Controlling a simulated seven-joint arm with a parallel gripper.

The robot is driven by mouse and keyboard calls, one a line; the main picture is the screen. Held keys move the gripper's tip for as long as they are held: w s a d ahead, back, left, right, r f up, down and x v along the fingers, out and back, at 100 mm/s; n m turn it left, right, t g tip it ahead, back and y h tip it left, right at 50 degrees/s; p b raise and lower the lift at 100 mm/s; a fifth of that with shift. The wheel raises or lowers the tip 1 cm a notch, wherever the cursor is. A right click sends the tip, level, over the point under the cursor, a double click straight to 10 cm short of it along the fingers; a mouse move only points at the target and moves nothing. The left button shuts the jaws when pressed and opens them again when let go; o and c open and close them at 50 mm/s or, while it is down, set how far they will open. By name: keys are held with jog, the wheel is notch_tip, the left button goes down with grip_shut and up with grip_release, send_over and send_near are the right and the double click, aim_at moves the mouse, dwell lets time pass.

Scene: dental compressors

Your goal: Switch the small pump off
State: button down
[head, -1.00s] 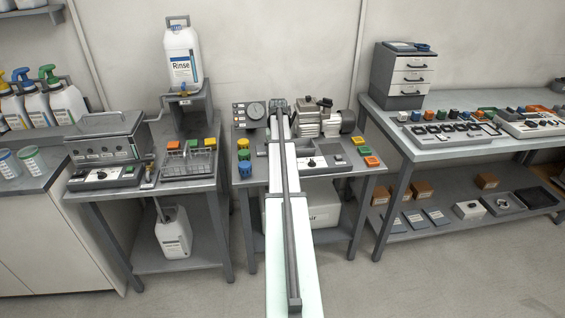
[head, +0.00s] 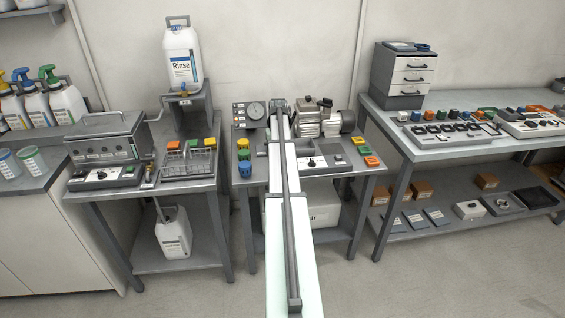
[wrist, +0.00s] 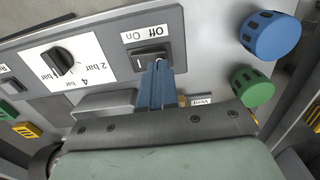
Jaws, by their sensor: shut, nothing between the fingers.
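The control panel (head: 318,163) with a round knob sits at the front of the middle bench, below a grey pump with a motor (head: 322,118). In the wrist view this panel shows upside down, with a black rocker switch (wrist: 150,57) by an "Off On" label (wrist: 145,33) and a black pressure knob (wrist: 62,62) marked in bar. My gripper (wrist: 157,68) is shut and empty, its blue-grey fingertips right at the rocker's lower edge in the picture. Whether they touch it I cannot tell. In the head view my arm hides the gripper and the switch.
In the wrist view a blue cap (wrist: 270,36) and a green cap (wrist: 252,87) stand right of the panel, near my fingers. A "Vent" label (wrist: 202,100) is beside the fingers.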

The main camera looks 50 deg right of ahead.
jog(key=shift+f, duration=0.95)
dwell(0.7)
jog(key=shift+r, duration=3.5)
jog(key=s+a+f+n+g, duration=0.2)
jog(key=s+a+f, duration=0.1)
jog(key=a+f, duration=1)
jog(key=s+a+f+n+g+y, duration=0.1)
jog(key=s+a+f+n, duration=0.15)
jog(key=a+f, duration=1.05)
jog(key=s+a+f+n+g, duration=0.15)
jog(key=s+a+f, duration=0.45)
jog(key=a, duration=1.2)
jog(key=s+a+f+n+g, duration=0.1)
jog(key=s+a+f, duration=0.6)
jog(key=s+a, duration=0.3)
jog(key=s+a+f+n+g+h, duration=0.1)
jog(key=s+a+f+n, duration=0.1)
jog(key=s+a+f, duration=0.5)
jog(key=shift+s+a, duration=1.9)
jog(key=shift+s, duration=0.15)
